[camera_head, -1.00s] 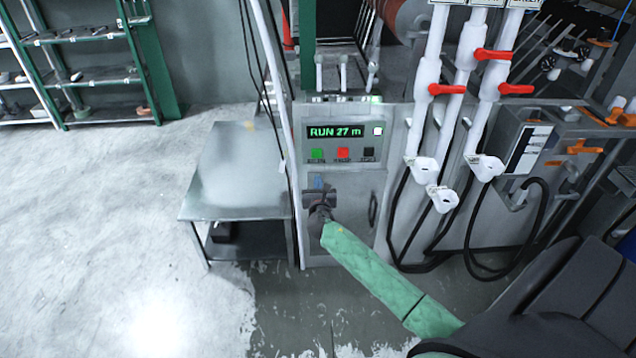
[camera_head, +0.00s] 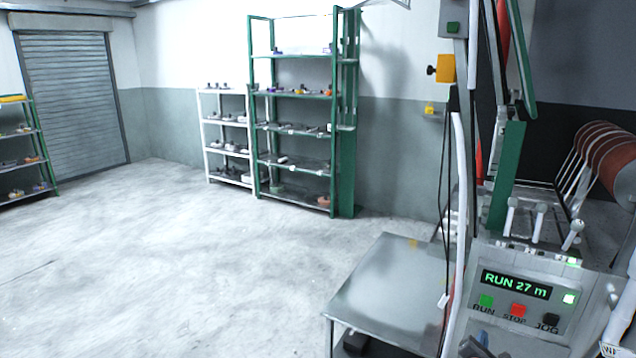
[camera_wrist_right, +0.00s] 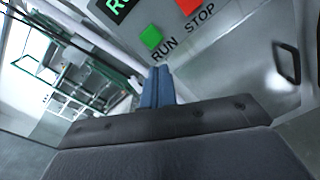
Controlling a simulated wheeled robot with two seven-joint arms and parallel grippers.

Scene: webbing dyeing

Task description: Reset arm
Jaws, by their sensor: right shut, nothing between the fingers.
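My right gripper (camera_head: 483,340) shows only in part at the bottom edge of the head view, in front of the machine's control panel (camera_head: 562,313). In the right wrist view its blue fingers (camera_wrist_right: 157,84) are together and empty. The tips appear just below the green RUN button (camera_wrist_right: 151,37), and I cannot tell whether they touch the panel. The display (camera_head: 516,284) reads "RUN 27 m". The RUN button (camera_head: 486,301), red STOP button (camera_head: 518,311) and black JOG button (camera_head: 551,320) sit below it. My left gripper is not in view.
A metal table (camera_head: 385,285) stands left of the panel. Green shelving (camera_head: 337,150) and a white shelf (camera_head: 204,140) stand at the back wall. A door handle (camera_wrist_right: 287,66) is right of the gripper in the wrist view. The floor (camera_head: 150,260) on the left is clear.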

